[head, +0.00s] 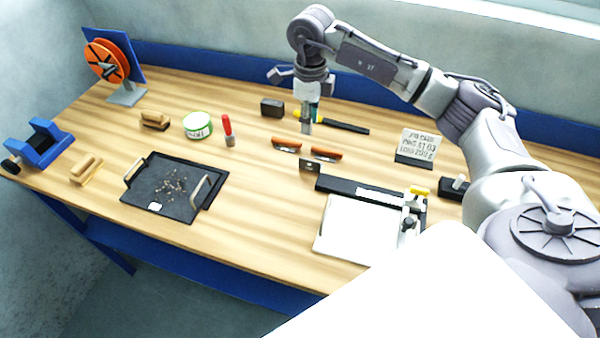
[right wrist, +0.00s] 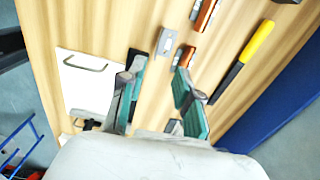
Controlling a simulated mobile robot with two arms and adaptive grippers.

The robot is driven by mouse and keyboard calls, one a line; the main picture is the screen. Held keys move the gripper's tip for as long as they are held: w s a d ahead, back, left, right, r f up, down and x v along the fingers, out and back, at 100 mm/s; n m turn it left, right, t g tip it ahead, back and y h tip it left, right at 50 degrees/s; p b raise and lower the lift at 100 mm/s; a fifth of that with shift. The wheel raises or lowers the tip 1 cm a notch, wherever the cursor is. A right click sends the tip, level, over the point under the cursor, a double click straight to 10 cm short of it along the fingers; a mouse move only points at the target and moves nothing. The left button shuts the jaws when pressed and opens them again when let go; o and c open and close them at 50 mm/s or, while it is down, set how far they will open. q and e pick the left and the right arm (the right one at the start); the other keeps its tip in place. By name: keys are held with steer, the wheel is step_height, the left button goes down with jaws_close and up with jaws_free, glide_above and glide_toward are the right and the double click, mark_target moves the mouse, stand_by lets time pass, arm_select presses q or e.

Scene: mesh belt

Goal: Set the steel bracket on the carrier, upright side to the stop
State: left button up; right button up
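The steel bracket (head: 309,165) is a small grey metal piece standing at the left end of a black bar (head: 345,187). It also shows in the right wrist view (right wrist: 166,43), just beyond my fingertips. A white plate (head: 350,230) lies in front of the bar; I cannot tell for sure whether this is the carrier, or which part is the stop. My right gripper (head: 307,126) points down behind the bracket in the head view. In the right wrist view its two fingers (right wrist: 160,72) are apart with nothing between them. My left gripper is not in view.
Two orange-handled tools (head: 326,154) lie close behind the bracket. A yellow-and-black tool (head: 345,126) lies farther back. A sign (head: 417,145) stands at the right. A black tray (head: 178,172) with small bits is at the left. The wood between tray and plate is clear.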

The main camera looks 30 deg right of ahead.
steer(key=p, duration=0.2)
glide_above(311, 161)
steer(key=w, duration=0.2)
step_height(311, 161, down, 7)
steer(key=shift+s+a+f+p, duration=0.1)
steer(key=shift+s+f+p, duration=0.2)
steer(key=shift+f, duration=0.3)
steer(key=shift+s+a+f+p, duration=0.1)
steer(key=shift+s+f+p, duration=0.15)
steer(key=shift+f, duration=0.35)
step_height(311, 161, down, 4)
steer(key=shift+r+p, duration=0.15)
steer(key=shift+p, duration=0.8)
steer(key=shift+f, duration=0.3)
steer(key=c, duration=0.6)
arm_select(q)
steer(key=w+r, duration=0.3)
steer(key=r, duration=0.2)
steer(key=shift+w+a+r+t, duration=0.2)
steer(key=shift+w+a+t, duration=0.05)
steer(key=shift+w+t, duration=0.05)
arm_select(e)
jaws_close()
